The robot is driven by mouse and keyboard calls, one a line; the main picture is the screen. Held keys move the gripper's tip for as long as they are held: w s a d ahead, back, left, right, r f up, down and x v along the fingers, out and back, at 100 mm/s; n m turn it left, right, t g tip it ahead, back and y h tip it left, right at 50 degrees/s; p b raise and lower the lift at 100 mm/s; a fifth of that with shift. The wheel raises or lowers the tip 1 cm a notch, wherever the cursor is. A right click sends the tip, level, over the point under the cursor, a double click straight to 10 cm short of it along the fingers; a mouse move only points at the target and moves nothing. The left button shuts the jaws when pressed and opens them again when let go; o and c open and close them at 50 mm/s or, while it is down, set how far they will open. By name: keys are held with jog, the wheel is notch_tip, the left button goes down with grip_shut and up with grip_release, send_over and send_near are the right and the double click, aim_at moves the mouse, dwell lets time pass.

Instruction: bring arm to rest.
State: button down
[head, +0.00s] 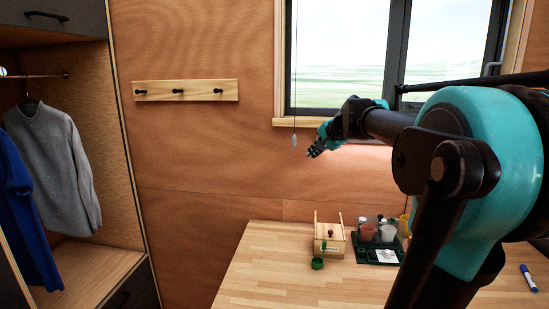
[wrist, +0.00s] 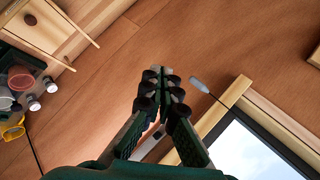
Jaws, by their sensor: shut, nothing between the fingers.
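My gripper (head: 314,151) is at the end of my raised arm, which reaches from the right side of the head view towards the window. It is in the air above the far part of the wooden table (head: 265,270), in front of the wood wall. In the wrist view my gripper (wrist: 162,75) shows its two fingers meeting at the tips, with nothing between them.
A wooden box (head: 330,240), a green cup (head: 318,264) and a dark tray (head: 362,256) with cups stand on the table. A blue marker (head: 528,278) lies right. The window (head: 390,60) and its pull cord (head: 294,140) are near my gripper. An open wardrobe stands left.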

jog(key=s+f+n+g+h, duration=0.1)
jog(key=s+f+n, duration=0.2)
jog(key=s+f, duration=0.7)
jog(key=s+d+f+n+g+h, duration=0.1)
jog(key=s+f+n, duration=0.3)
jog(key=s+f, duration=0.5)
jog(key=s+f+n+g+h, duration=0.2)
jog(key=s+f, duration=0.8)
jog(key=f, duration=0.6)
jog(key=shift+s+d+f+n+g, duration=0.15)
jog(key=shift+s+d+n+g, duration=0.2)
jog(key=shift+n, duration=0.35)
jog(key=shift+a, duration=0.1)
